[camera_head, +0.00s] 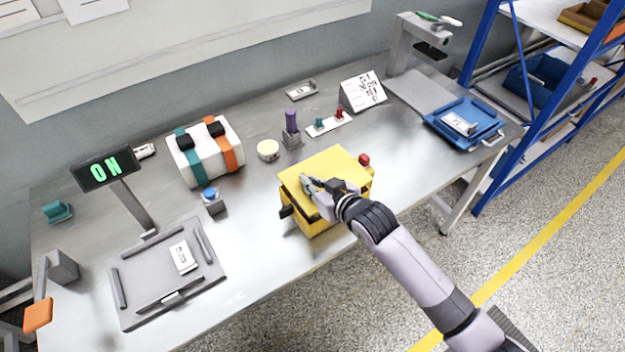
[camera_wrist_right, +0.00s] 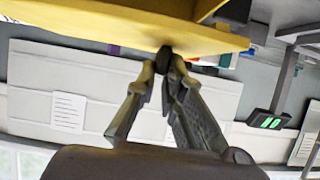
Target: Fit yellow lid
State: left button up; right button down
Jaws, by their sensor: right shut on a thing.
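The yellow lid (camera_head: 325,167) is a flat plate at the top of the yellow box (camera_head: 322,222), near the table's front edge. The lid also fills the top of the right wrist view (camera_wrist_right: 110,25). My right gripper (camera_head: 309,187) is over the lid's front left part. In the right wrist view its fingers (camera_wrist_right: 168,65) are shut on a small dark knob at the lid. The lid looks slightly askew on the box; whether it is fully seated or a little above the rim I cannot tell. My left gripper is not in view.
A red knob (camera_head: 364,159) is at the box's right side. A blue button post (camera_head: 212,200), a round cream cup (camera_head: 268,150) and a purple-handled tool (camera_head: 291,122) stand nearby. A grey tray (camera_head: 132,300) is at left, a blue tray (camera_head: 485,115) at right.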

jog(key=shift+f+b, duration=0.8)
jog(key=shift+f, duration=1.05)
jog(key=c, duration=1.6)
grip_release()
jog(key=v, duration=1.2)
